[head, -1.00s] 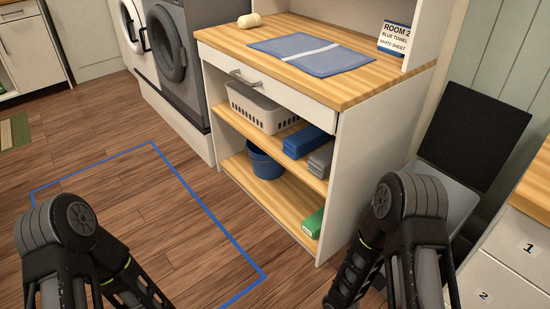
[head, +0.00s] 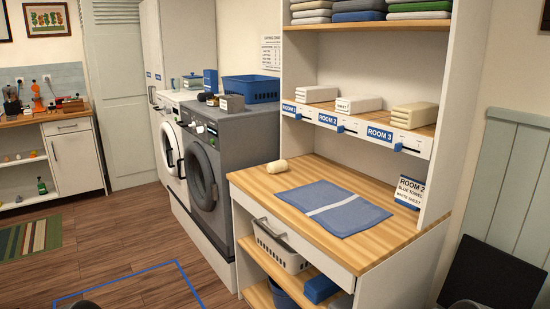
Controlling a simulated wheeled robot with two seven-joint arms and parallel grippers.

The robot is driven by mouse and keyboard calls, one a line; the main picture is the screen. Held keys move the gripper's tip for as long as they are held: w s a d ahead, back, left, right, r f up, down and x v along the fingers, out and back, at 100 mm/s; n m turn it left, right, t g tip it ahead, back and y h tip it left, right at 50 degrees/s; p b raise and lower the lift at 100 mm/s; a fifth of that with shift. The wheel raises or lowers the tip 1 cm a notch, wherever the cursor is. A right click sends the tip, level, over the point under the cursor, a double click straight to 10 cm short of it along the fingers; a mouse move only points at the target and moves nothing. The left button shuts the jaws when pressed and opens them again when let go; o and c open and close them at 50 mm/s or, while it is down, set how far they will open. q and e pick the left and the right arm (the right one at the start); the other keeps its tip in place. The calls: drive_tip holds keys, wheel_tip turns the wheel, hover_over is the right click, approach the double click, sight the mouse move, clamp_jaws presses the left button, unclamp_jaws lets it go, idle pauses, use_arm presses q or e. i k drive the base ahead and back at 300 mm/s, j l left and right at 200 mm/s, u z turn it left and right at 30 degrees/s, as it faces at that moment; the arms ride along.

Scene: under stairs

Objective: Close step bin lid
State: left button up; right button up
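The step bin's dark lid (head: 490,274) stands raised at the lower right of the head view, beside the wooden-topped cabinet and in front of the pale green panelling. The bin's body is below the picture edge and hidden. Only small dark tips of my arms show at the bottom edge, one at the left and one at the right. Neither gripper is in view, so I cannot see their fingers or whether they hold anything.
The cabinet (head: 250,183) holds a blue towel (head: 335,206) and a Room 2 sign (head: 409,193) on top. Wooden floor with blue tape (head: 120,281) is clear at left.

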sight(480, 273)
drive_tip(key=k+z, duration=0.1)
drive_tip(key=z, duration=1.25)
drive_tip(key=i+j+u, duration=0.15)
drive_tip(key=i+u, duration=0.2)
drive_tip(key=i, duration=0.15)
drive_tip(key=i+u, duration=0.4)
drive_tip(key=i, duration=0.15)
